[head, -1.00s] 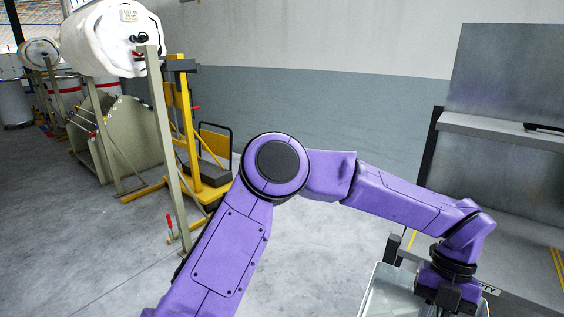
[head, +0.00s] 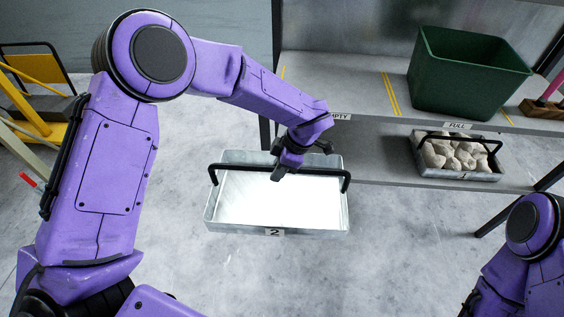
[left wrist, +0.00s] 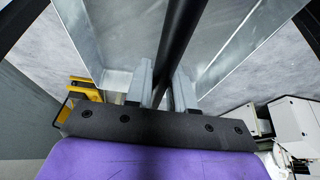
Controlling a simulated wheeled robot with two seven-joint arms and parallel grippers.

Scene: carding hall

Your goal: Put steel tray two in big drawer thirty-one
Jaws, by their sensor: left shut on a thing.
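Steel tray two (head: 320,234) is a shallow grey metal tray with a black bar handle and a "2" label on its front wall. It hangs level over the floor in the middle of the head view and looks empty, with a bright bottom. My left gripper (head: 279,173) is shut on the tray's handle. The left wrist view shows the black handle bar (left wrist: 183,40) between the two fingers, with the tray's metal below. My right arm shows at the lower right of the head view, but its gripper is out of view. I see no drawer thirty-one.
A steel bench (head: 340,92) with an "EMPTY" label and a "FULL" label stands behind the tray. A green bin (head: 465,78) is on top. A tray of pale lumps (head: 460,174) sits on the lower shelf. Yellow equipment (head: 32,100) is at the far left. The floor in front is clear.

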